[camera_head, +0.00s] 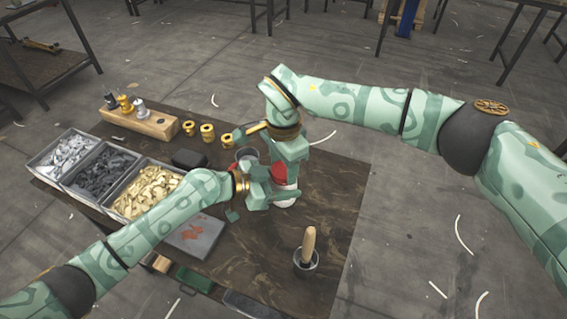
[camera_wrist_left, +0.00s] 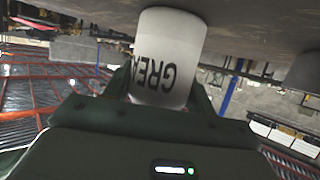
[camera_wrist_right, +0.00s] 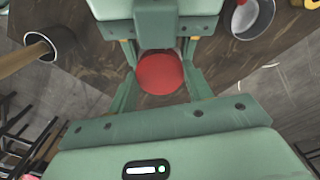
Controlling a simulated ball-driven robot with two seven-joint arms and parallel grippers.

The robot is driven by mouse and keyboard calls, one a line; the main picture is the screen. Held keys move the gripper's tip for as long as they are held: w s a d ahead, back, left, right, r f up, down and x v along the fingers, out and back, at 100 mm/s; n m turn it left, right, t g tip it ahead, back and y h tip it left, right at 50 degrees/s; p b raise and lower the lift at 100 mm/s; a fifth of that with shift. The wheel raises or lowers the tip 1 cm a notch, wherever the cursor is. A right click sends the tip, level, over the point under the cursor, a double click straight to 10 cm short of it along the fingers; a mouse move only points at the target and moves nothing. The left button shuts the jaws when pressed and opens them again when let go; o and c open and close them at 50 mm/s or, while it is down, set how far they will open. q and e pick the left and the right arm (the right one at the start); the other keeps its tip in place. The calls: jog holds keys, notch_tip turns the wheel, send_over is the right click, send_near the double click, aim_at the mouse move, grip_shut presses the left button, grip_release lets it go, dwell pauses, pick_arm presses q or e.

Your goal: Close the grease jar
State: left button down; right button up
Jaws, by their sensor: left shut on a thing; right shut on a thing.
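The grease jar (camera_wrist_left: 165,50) is white with black lettering and stands on the table, its label upside down in the left wrist view. In the head view its white lower part (camera_head: 287,197) shows below the red lid (camera_head: 279,173). My left gripper (camera_head: 264,190) is shut around the jar's body from the left. My right gripper (camera_head: 288,168) is shut on the lid from above; the right wrist view shows the lid (camera_wrist_right: 160,73) between its fingers. The lid is over the jar, but the grippers hide the rim, so I cannot tell whether it is seated.
A metal cup (camera_head: 247,155) stands behind the grippers. A pot with a wooden-handled tool (camera_head: 308,245) stands at the front right. Bins of rivets (camera_head: 110,178), a wooden block (camera_head: 140,122), brass parts (camera_head: 207,131) and a grey plate (camera_head: 192,238) lie left. The table's right side is clear.

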jog(key=m, duration=1)
jog(key=shift+m, duration=0.3)
jog(key=o, duration=1.1)
jog(key=shift+r, duration=2.25)
jog(key=shift+c, duration=0.4)
